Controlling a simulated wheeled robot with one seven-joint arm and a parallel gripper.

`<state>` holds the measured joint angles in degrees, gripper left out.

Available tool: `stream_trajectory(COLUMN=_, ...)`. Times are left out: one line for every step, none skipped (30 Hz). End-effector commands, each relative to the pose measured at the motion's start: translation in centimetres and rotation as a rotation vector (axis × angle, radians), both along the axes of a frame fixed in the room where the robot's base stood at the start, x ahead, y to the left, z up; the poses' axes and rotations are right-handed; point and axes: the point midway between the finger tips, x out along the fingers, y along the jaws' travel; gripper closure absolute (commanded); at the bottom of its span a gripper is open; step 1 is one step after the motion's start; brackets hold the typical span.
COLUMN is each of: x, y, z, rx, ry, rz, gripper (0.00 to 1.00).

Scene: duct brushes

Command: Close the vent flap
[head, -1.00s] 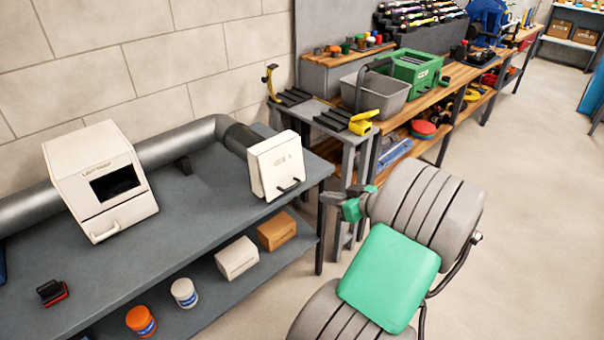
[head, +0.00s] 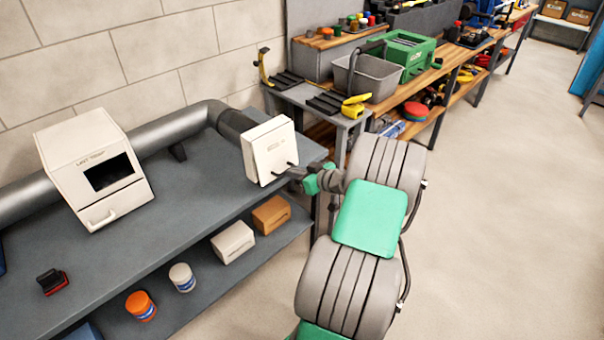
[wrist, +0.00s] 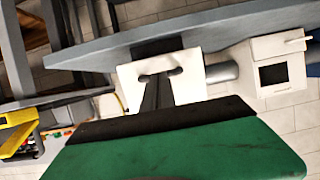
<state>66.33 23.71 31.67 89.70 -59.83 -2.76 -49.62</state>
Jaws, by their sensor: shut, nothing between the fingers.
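The vent flap (head: 268,152) is a white square panel at the right end of the grey duct, with a dark handle low on its front. It also shows in the wrist view (wrist: 188,88), straight ahead of my fingers. My gripper (head: 293,171) is at the lower right of the flap, close to the handle. In the wrist view my fingers (wrist: 157,92) are together, with nothing between them, and overlap the flap's face by the handle. I cannot tell whether they touch it. Whether a gap stands behind the flap is not clear.
A white box (head: 75,150) with a dark window and a handle stands on the grey bench (head: 150,217). The grey duct (head: 165,130) runs along the wall. Boxes and jars sit on the lower shelf. A side table (head: 312,95) stands behind my gripper. Open floor lies right.

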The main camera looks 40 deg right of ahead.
Motion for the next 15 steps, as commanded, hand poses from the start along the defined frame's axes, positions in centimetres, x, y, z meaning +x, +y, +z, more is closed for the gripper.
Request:
stream_trajectory(x=0.0, y=0.0, z=0.0, rx=0.0, ry=0.0, rz=0.0, gripper=1.0)
stream_trajectory(x=0.0, y=0.0, z=0.0, rx=0.0, ry=0.0, rz=0.0, gripper=1.0)
stream_trajectory(x=0.0, y=0.0, z=0.0, rx=0.0, ry=0.0, rz=0.0, gripper=1.0)
stream_trajectory(x=0.0, y=0.0, z=0.0, rx=0.0, ry=0.0, rz=0.0, gripper=1.0)
stream_trajectory(x=0.0, y=0.0, z=0.0, rx=0.0, ry=0.0, rz=0.0, gripper=1.0)
stream_trajectory(x=0.0, y=0.0, z=0.0, rx=0.0, ry=0.0, rz=0.0, gripper=1.0)
stream_trajectory(x=0.0, y=0.0, z=0.0, rx=0.0, ry=0.0, rz=0.0, gripper=1.0)
stream_trajectory(x=0.0, y=0.0, z=-0.1, rx=0.0, ry=-0.001, rz=0.0, gripper=1.0)
stream_trajectory(x=0.0, y=0.0, z=-0.2, rx=0.0, ry=-0.004, rz=-0.001, gripper=1.0)
stream_trajectory(x=0.1, y=0.0, z=-0.4, rx=0.0, ry=-0.008, rz=-0.001, gripper=1.0)
stream_trajectory(x=0.2, y=0.0, z=-0.6, rx=-0.001, ry=-0.013, rz=-0.001, gripper=1.0)
stream_trajectory(x=0.3, y=0.0, z=-1.0, rx=0.0, ry=-0.025, rz=-0.001, gripper=1.0)
stream_trajectory(x=0.5, y=0.0, z=-1.3, rx=0.0, ry=-0.037, rz=0.0, gripper=1.0)
stream_trajectory(x=0.6, y=0.0, z=-1.5, rx=0.0, ry=-0.049, rz=-0.001, gripper=1.0)
stream_trajectory(x=0.8, y=0.0, z=-1.9, rx=0.0, ry=-0.067, rz=0.0, gripper=1.0)
